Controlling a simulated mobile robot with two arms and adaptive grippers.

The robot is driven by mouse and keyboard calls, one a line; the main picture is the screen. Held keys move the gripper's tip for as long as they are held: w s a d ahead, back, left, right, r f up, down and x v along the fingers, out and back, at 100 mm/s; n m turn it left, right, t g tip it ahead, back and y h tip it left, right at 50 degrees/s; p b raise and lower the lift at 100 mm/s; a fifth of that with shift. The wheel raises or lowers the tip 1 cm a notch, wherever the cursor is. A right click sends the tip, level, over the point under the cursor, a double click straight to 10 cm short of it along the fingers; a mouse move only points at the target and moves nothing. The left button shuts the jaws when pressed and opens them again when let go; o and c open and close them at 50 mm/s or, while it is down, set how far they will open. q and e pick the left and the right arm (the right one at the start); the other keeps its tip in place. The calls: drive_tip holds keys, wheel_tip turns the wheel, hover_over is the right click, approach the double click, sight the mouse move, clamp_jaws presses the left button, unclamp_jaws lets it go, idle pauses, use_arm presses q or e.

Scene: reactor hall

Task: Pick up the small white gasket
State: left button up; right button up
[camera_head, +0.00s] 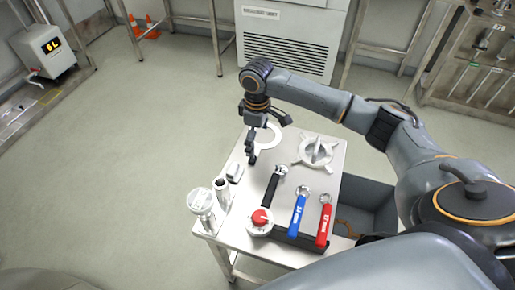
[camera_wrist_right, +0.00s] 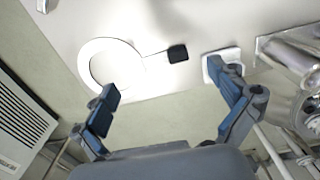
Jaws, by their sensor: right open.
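The white gasket (camera_head: 279,136) is a flat ring lying near the far left end of the metal table. In the right wrist view the ring (camera_wrist_right: 140,66) lies ahead of the left finger, with a thin tab leading to a small black block (camera_wrist_right: 178,53). I cannot tell the exact height above the table. My left gripper is not in view.
A white spoked part (camera_head: 316,152) lies right of the ring. A small white block (camera_head: 235,172) sits at the left edge, near metal cylinders (camera_head: 201,203). A black-handled tool (camera_head: 271,188), blue wrench (camera_head: 298,214), red wrench (camera_head: 325,222) and red-knobbed part (camera_head: 260,218) lie nearer.

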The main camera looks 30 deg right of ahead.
sight(252, 161)
drive_tip(key=f, duration=0.4)
drive_tip(key=shift+w+a+f, duration=0.1)
drive_tip(key=shift+a, duration=0.25)
drive_tip(key=shift+f, duration=0.55)
drive_tip(key=c, duration=1.9)
